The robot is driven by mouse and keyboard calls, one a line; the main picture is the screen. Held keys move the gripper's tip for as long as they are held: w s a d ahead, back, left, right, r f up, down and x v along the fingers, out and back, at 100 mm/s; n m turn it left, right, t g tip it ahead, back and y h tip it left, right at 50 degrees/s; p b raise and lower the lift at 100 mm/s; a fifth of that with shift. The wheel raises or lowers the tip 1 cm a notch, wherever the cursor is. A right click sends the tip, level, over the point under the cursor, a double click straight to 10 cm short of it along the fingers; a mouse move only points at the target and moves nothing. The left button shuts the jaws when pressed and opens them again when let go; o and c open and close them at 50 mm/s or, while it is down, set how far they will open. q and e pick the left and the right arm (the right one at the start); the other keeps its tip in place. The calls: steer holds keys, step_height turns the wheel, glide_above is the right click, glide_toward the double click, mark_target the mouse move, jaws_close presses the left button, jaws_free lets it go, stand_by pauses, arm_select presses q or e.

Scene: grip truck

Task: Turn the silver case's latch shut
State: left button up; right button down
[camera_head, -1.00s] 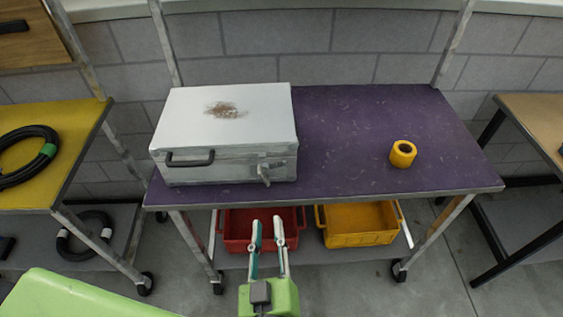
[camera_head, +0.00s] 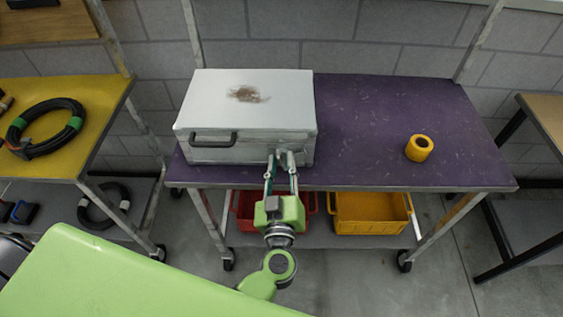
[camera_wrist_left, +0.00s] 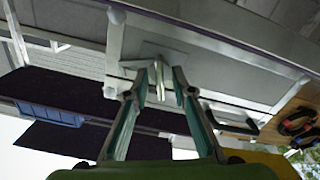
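The silver case (camera_head: 285,95) sits with its lid down at the left of the purple tabletop, its black handle (camera_head: 213,139) on the front. My left gripper (camera_head: 282,156) is at the right part of the case's front, where it covers the latch in the head view. In the left wrist view the latch (camera_wrist_left: 159,76) stands out from the case's front (camera_wrist_left: 225,80). My left fingers (camera_wrist_left: 160,86) are open, one on each side of the latch, with gaps that look small. I cannot tell whether either finger touches it. My right gripper is not in view.
A yellow ring-shaped roll (camera_head: 419,148) stands on the right of the purple tabletop (camera_head: 365,120). Red (camera_head: 243,212) and yellow (camera_head: 372,213) bins are on the shelf below. A yellow table (camera_head: 85,95) with a black coil (camera_head: 45,119) is at left.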

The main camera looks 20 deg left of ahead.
arm_select(q)
jaws_close()
steer(key=shift+n, duration=0.4)
steer(key=n+p, duration=0.1)
steer(key=n, duration=0.1)
steer(key=shift+n, duration=0.3)
steer(key=n, duration=0.3)
steer(key=shift+f+n, duration=0.1)
steer(key=shift+n, duration=0.3)
steer(key=n, duration=0.6)
steer(key=shift+n+b, duration=0.4)
jaws_free()
